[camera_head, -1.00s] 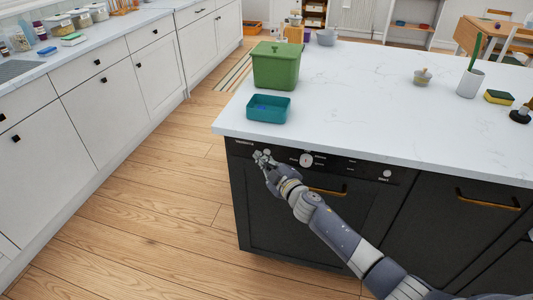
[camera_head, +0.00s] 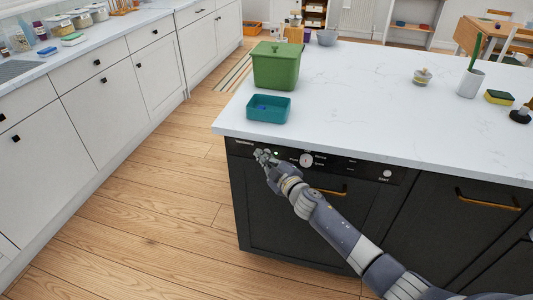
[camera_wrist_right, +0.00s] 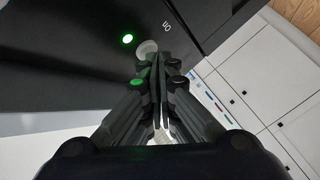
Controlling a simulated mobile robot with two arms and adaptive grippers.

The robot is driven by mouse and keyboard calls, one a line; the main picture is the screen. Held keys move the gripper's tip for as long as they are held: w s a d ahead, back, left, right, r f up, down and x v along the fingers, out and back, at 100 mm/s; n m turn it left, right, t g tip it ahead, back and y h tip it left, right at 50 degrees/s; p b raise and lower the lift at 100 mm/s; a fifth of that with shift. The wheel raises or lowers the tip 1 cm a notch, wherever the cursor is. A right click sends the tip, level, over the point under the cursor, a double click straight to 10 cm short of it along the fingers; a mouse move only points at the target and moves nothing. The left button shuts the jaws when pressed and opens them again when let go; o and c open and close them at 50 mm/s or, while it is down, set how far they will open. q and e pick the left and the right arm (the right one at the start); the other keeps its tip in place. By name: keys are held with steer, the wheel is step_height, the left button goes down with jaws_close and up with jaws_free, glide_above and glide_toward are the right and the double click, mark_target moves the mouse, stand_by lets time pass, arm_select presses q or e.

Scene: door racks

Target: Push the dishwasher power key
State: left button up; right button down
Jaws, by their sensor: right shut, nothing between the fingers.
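The dishwasher (camera_head: 268,210) is a black-fronted unit under the white counter, with a dark control panel (camera_head: 345,164) along its top. The panel carries a round dial (camera_head: 306,160) and a start button (camera_head: 387,174). A green light (camera_head: 276,153) glows near the panel's left end, and it also shows in the wrist view (camera_wrist_right: 127,39). Beside it is a round pale key (camera_wrist_right: 147,49) next to an "on" label. My right gripper (camera_head: 262,155) is shut and empty, its fingertips (camera_wrist_right: 160,62) at the key; whether they touch is unclear. My left gripper is out of view.
A teal tray (camera_head: 268,120) and a green bin (camera_head: 275,78) stand on the countertop (camera_head: 360,110) above. Its edge overhangs the panel. A gold handle (camera_head: 330,192) lies behind my right arm. Wooden floor (camera_head: 150,210) is clear to the left.

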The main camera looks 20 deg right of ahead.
steer(key=shift+s+a, duration=0.25)
steer(key=shift+s, duration=0.15)
steer(key=s+a+p, duration=0.1)
steer(key=s+a, duration=0.2)
steer(key=s, duration=0.2)
steer(key=shift+a+p, duration=0.2)
steer(key=shift+p, duration=0.15)
stand_by(2.2)
